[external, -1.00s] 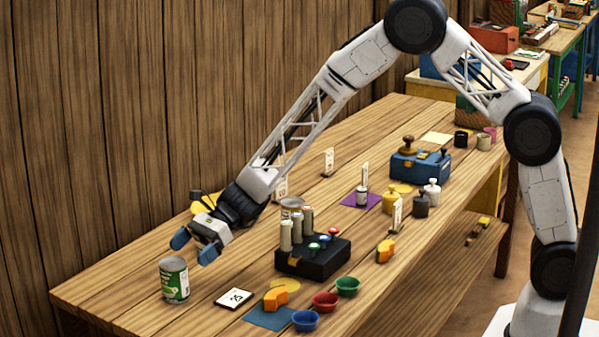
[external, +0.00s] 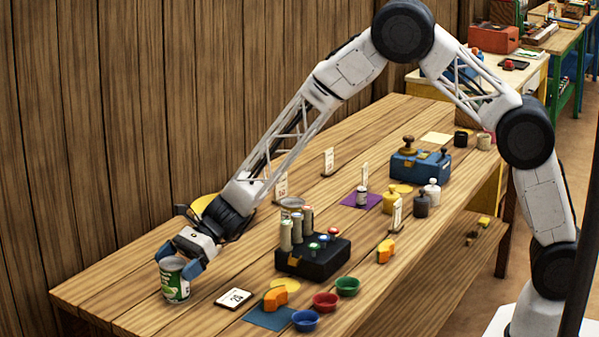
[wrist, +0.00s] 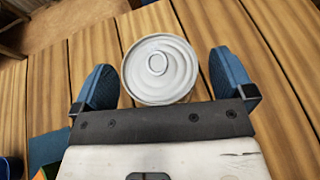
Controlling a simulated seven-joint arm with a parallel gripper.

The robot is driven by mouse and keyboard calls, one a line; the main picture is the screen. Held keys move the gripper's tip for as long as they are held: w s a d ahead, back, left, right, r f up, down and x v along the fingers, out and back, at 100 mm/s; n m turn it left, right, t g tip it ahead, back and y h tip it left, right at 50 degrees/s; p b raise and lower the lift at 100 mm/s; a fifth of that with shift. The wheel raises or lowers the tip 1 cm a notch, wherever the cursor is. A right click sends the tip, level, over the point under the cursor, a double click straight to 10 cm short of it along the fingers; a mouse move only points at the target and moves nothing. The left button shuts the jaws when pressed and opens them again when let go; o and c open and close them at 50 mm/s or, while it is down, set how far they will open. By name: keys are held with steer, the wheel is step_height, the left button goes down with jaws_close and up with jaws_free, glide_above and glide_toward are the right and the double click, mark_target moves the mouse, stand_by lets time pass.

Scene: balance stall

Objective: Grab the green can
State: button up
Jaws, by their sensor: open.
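The green can (external: 175,284) stands upright near the left end of the wooden table, with a green and white label and a silver top. My gripper (external: 182,268) is at the can, its blue fingers open on either side of the can's upper part. In the wrist view the can's round lid (wrist: 159,68) sits between the two blue fingers of my gripper (wrist: 162,85). The can's sides are hidden in the wrist view.
A small card (external: 234,299) lies right of the can. A blue mat (external: 268,317) with an orange block (external: 274,298), and blue (external: 305,320), red (external: 325,301) and green (external: 347,286) bowls are further right. A black box (external: 312,262) with cylinders stands behind them.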

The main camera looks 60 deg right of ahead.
steer(key=shift+w+a+f, duration=0.1)
steer(key=shift+a+f, duration=0.1)
steer(key=shift+a, duration=0.35)
steer(key=shift+c, duration=0.3)
steer(key=c, duration=1.2)
